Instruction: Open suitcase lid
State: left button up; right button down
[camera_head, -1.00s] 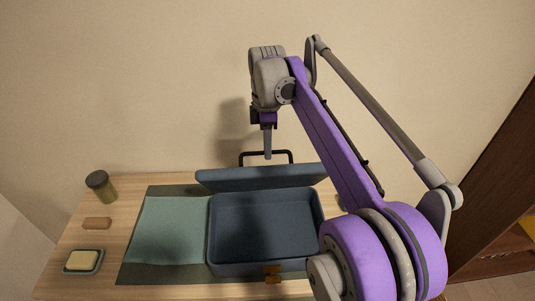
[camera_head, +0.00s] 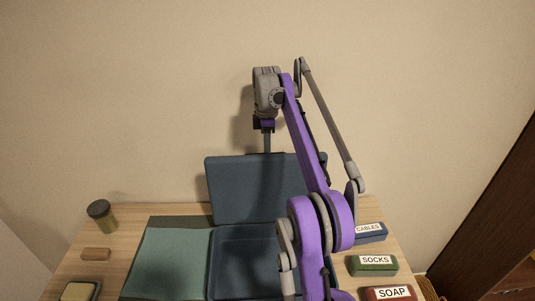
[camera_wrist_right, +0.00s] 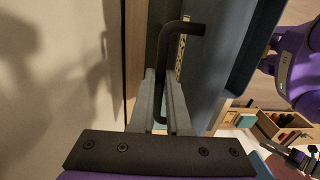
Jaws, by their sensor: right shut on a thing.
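The dark blue suitcase (camera_head: 240,240) lies on the table, its tray exposed and partly hidden by my right arm. Its lid (camera_head: 230,190) stands raised at the back, inner face towards the head camera. My right gripper (camera_head: 267,149) is at the lid's top edge, pointing down. In the right wrist view, the fingers of my right gripper (camera_wrist_right: 161,80) are shut on a black bar handle (camera_wrist_right: 182,28), which runs between them. The handle is hard to make out in the head view.
Boxes labelled CABLES (camera_head: 371,234), SOCKS (camera_head: 373,266) and SOAP (camera_head: 390,293) are right. The wall is close behind.

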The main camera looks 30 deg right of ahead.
jog(key=shift+w+d, duration=0.1)
jog(key=shift+w, duration=0.05)
jog(key=c, duration=0.9)
grip_release()
